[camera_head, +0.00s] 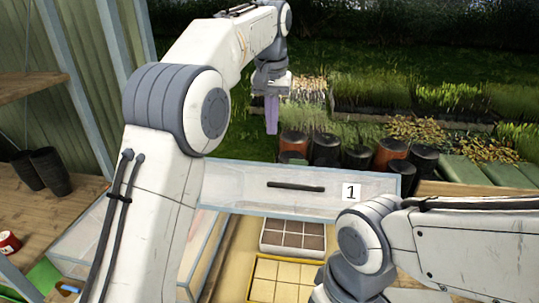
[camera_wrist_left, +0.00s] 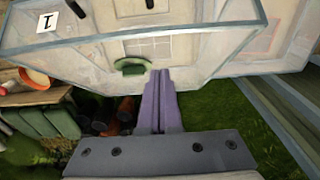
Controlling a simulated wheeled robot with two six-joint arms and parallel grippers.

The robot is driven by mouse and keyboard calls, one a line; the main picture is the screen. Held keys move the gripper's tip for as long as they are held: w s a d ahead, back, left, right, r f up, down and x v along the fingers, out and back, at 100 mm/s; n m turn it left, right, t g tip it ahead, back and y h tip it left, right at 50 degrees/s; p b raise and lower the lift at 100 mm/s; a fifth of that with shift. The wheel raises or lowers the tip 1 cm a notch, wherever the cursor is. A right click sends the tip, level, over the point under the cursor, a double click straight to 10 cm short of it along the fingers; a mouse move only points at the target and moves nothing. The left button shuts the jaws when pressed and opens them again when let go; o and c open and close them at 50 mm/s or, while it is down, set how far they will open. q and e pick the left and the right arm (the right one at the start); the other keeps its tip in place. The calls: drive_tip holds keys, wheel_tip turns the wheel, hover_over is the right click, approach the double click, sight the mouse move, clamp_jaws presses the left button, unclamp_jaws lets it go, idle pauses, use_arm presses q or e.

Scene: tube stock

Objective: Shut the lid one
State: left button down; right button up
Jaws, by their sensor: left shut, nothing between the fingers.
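Lid one (camera_head: 232,182) is a clear panel in a pale frame with a dark bar handle (camera_head: 295,187) and a white "1" label (camera_head: 351,193). It stands raised at the back of the bed, open. The lid also shows in the left wrist view (camera_wrist_left: 85,25), with its label upside down. My left gripper (camera_head: 271,115) is beyond and above the lid's top edge, pointing down. Its purple fingers (camera_wrist_left: 160,100) are shut with nothing between them and look apart from the lid. My right arm comes in at the right; its gripper is hidden or out of frame.
A white seed tray (camera_head: 293,252) and a yellow-edged tray (camera_head: 252,283) sit in the open bed. Several dark and orange pots (camera_head: 327,150) stand behind the lid. Black pots (camera_head: 50,172) and a red tin (camera_head: 8,242) stand on the left bench. A second clear panel is at lower left.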

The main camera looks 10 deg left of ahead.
use_arm(q)
wheel_tip(320, 180, down, 4)
drive_tip(key=shift+r, duration=0.15)
drive_tip(key=shift+s+f, duration=0.6)
drive_tip(key=shift+s, duration=0.1)
drive_tip(key=shift+s+f, duration=0.6)
drive_tip(key=shift+f, duration=0.05)
drive_tip(key=shift+f, duration=0.15)
